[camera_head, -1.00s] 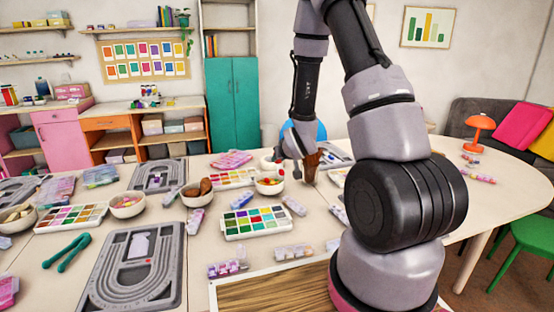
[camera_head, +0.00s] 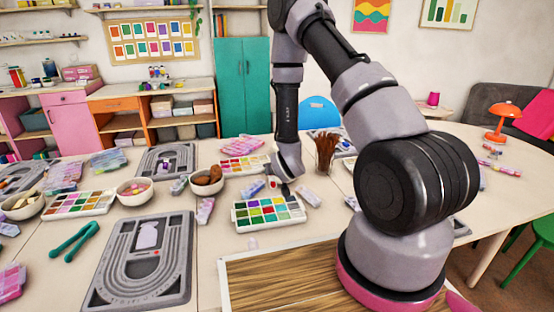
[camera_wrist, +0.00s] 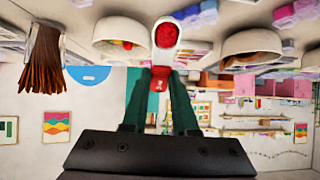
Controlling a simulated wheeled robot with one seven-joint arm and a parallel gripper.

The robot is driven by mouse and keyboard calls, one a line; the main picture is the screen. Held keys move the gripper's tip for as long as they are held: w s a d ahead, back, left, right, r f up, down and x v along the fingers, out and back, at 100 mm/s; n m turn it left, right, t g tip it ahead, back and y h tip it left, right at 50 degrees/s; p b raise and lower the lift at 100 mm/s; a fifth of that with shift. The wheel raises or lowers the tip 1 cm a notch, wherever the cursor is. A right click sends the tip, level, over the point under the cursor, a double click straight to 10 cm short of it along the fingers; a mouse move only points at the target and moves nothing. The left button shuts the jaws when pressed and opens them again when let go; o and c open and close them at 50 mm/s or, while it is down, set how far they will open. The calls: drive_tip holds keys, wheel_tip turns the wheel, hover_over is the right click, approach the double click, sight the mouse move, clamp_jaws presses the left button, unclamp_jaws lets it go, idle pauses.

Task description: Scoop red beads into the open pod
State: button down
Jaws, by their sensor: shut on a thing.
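My gripper (camera_wrist: 160,115) is shut on the red handle of a small white scoop (camera_wrist: 178,57). A solid red patch, probably red beads (camera_wrist: 165,36), fills the scoop's bowl; single beads are too small to tell. In the head view my gripper (camera_head: 285,182) is low over the table, behind the paint palette (camera_head: 240,222), with a bit of red beside it. A white bowl (camera_wrist: 103,35) with red and yellow bits is beside the scoop in the wrist view. A pale pod (camera_head: 308,195) lies right of the palette. I cannot tell which pod is open.
A bowl of brown pieces (camera_head: 207,188) stands left of my gripper. A brush holder (camera_head: 327,165) stands close on its right.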

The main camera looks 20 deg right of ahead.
drive_tip(key=f, duration=0.3)
drive_tip(key=s+a+f, duration=0.1)
drive_tip(key=f, duration=0.2)
drive_tip(key=a+f, duration=0.1)
drive_tip(key=f, duration=0.2)
drive_tip(key=shift+s+a+f, duration=0.2)
drive_tip(key=shift+s+f, duration=0.15)
drive_tip(key=shift+w+r, duration=0.2)
drive_tip(key=shift+r, duration=0.5)
drive_tip(key=shift+w+r, duration=0.15)
drive_tip(key=shift+r, duration=0.55)
drive_tip(key=w+g, duration=0.2)
drive_tip(key=g, duration=0.1)
drive_tip(key=shift+r+g, duration=0.3)
drive_tip(key=shift+w+d+r+g, duration=0.15)
drive_tip(key=shift+r+g, duration=0.5)
drive_tip(key=shift+g, duration=0.45)
